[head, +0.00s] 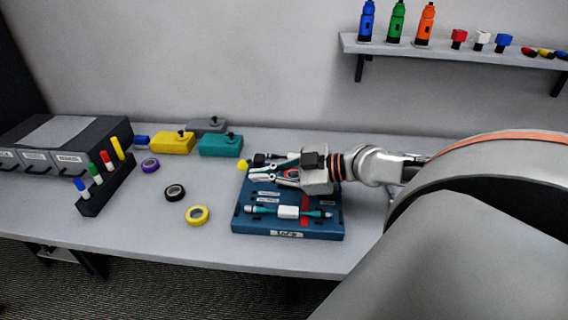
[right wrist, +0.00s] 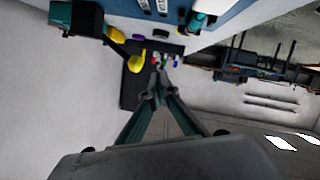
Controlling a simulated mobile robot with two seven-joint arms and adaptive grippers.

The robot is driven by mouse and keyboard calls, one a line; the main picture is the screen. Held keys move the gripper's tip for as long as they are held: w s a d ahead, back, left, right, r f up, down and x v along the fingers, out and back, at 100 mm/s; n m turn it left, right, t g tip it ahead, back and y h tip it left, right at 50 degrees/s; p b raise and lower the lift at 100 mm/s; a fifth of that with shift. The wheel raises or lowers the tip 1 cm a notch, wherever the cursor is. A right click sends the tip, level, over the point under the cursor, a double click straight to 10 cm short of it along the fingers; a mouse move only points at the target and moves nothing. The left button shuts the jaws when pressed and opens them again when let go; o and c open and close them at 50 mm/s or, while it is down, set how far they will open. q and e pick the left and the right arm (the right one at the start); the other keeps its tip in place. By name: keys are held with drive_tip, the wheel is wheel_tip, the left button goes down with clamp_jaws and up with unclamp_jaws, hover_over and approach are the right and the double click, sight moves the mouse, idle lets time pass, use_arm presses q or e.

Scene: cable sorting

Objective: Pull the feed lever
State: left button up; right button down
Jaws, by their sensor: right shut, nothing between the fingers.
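A blue device board (head: 240,213) lies on the table, with a white-and-teal cable piece (head: 288,212) across its front. A yellow round knob (head: 243,165) shows at its back left corner and appears to be the feed lever's end; the lever's shaft is hard to make out. My right gripper (head: 256,172) reaches over the back of the board from the right, shut and empty, its tips just right of the knob. In the right wrist view my fingertips (right wrist: 157,80) are together, with the yellow knob (right wrist: 135,64) close by on the left. My left gripper is not in view.
Teal (head: 220,145), yellow (head: 173,143) and grey (head: 206,125) boxes stand behind on the left. Purple (head: 150,165), black (head: 175,193) and yellow (head: 197,215) tape rolls lie left of the board. A marker rack (head: 107,185) and drawer unit (head: 60,140) stand farther left.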

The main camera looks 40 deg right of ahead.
drive_tip(key=v, duration=0.6)
drive_tip(key=shift+a+f, duration=0.1)
idle(1.1)
